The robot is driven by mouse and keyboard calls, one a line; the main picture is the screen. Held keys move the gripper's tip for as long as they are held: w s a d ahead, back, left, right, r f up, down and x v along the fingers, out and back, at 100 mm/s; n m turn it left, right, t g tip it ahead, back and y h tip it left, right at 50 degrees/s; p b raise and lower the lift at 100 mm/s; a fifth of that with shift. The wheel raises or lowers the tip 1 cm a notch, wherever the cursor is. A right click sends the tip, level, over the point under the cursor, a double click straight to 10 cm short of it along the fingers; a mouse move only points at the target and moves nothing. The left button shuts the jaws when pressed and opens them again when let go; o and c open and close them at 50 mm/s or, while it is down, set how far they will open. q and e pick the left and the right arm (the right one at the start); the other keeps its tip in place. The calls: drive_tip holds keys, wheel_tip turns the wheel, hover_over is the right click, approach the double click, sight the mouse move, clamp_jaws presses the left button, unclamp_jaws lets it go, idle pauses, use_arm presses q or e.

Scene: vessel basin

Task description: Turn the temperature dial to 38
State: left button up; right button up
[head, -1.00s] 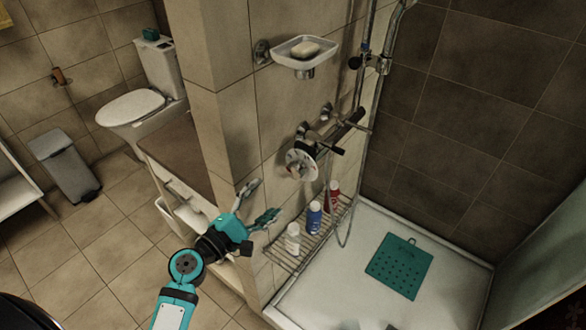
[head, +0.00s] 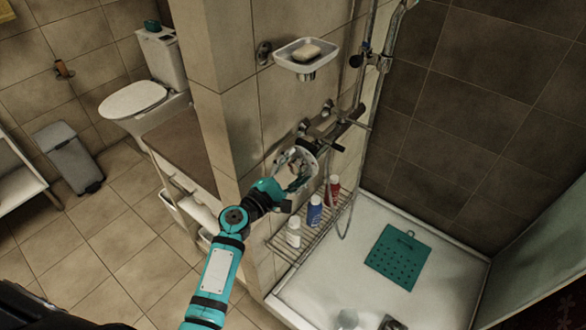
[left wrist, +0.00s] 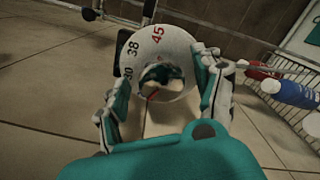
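The temperature dial (head: 297,158) is a white round disc on the tiled wall, at the near end of the chrome shower mixer (head: 330,137). In the left wrist view the dial (left wrist: 182,43) shows 38 in black and 45 in red along its upper left; a lower number is partly hidden. A dark knob with a small red mark is at its centre. My left gripper (head: 294,175) is right in front of the dial. In the left wrist view its fingers (left wrist: 160,70) are spread on both sides of the dial; contact cannot be told. My right gripper is not seen.
A soap dish (head: 306,60) with soap juts from the wall above the dial. A wire shelf (head: 285,243) below holds a white, a blue and a red bottle. A shower hose hangs close by. A green mat (head: 398,258) lies in the shower tray.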

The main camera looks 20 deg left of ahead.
use_arm(q)
drive_tip(key=shift+d+r, duration=0.1)
drive_tip(key=c, duration=1.2)
drive_tip(key=shift+o, duration=0.2)
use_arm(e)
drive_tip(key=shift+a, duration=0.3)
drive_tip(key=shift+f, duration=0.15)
